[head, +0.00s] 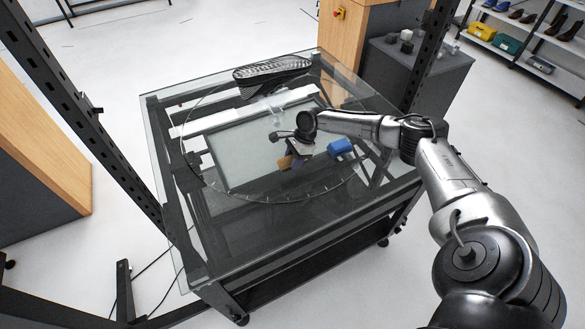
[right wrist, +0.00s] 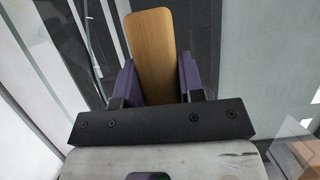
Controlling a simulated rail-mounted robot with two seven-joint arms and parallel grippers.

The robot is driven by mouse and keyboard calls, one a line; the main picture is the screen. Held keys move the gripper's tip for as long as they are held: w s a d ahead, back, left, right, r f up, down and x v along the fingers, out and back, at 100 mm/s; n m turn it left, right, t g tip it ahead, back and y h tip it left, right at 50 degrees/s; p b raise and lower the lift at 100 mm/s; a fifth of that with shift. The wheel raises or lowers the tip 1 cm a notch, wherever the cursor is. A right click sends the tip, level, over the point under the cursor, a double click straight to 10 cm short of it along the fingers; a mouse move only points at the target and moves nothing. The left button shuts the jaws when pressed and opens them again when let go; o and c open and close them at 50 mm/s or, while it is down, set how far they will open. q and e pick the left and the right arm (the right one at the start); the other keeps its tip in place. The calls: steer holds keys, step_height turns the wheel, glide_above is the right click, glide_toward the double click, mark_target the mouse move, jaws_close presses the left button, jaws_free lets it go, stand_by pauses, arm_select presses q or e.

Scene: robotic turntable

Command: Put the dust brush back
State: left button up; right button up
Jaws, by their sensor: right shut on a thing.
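The dust brush shows as a flat, light wooden piece (right wrist: 152,45) with a rounded end between the two purple fingers of my right gripper (right wrist: 156,76) in the right wrist view. The fingers are shut on its sides. In the head view my right gripper (head: 291,161) is over the front middle of the round glass turntable (head: 235,183), with a small tan part of the brush (head: 285,162) showing at its tip. I cannot see the bristles or tell whether the brush touches the glass. My left gripper is not in view.
A dark shoe sole (head: 272,71) is held up on a clear stand (head: 272,104) at the turntable's back. A blue block (head: 340,147) lies just right of my right gripper. Black uprights (head: 424,55) flank the table. The turntable's left front is clear.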

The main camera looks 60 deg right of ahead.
steer(key=shift+w+f, duration=0.2)
steer(key=shift+f+b, duration=0.45)
steer(key=shift+f, duration=1.55)
steer(key=o, duration=0.9)
